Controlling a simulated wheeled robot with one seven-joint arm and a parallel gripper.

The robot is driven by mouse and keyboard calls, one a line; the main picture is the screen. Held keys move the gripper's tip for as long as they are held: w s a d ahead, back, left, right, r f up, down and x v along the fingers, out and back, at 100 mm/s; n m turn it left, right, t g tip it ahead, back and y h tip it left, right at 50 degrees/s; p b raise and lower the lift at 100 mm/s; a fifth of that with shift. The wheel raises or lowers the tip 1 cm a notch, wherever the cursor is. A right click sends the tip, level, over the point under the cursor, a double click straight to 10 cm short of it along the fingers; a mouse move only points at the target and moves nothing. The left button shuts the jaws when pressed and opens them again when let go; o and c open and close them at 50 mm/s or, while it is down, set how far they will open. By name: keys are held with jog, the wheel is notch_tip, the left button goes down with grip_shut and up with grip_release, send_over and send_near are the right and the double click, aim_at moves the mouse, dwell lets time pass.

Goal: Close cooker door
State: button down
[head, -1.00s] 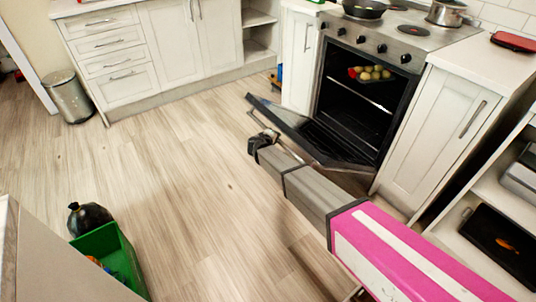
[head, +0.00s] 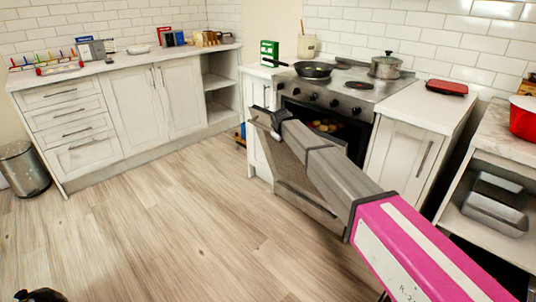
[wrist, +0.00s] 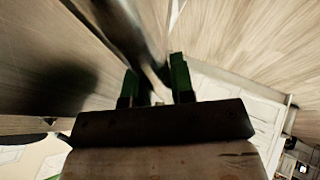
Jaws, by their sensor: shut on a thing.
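The cooker (head: 352,88) stands against the tiled wall in the head view. Its door (head: 283,158) is raised but tilted outward, with a dark gap at the top where the oven inside and some round food (head: 322,126) show. My gripper (head: 258,117) is at the door's top edge, and my arm covers part of the door. In the wrist view my gripper's green fingers (wrist: 155,82) stand on either side of the blurred metal door handle (wrist: 140,45), shut on it. The dark door surface fills the upper left there.
A frying pan (head: 314,70) and a pot (head: 385,66) stand on the hob. White cabinets (head: 401,160) flank the cooker. A shelf unit with metal trays (head: 495,205) is at the right.

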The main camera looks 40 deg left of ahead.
jog(key=w+r, duration=0.3)
jog(key=w, duration=0.8)
jog(key=shift+w+d+r+g, duration=0.2)
jog(key=shift+w+r+g, duration=0.15)
jog(key=shift+g, duration=0.05)
jog(key=c, duration=1)
grip_release()
jog(key=shift+o, duration=0.2)
jog(key=shift+s, duration=0.1)
jog(key=v, duration=1)
jog(key=shift+s+d+r, duration=0.1)
jog(key=shift+r, duration=0.25)
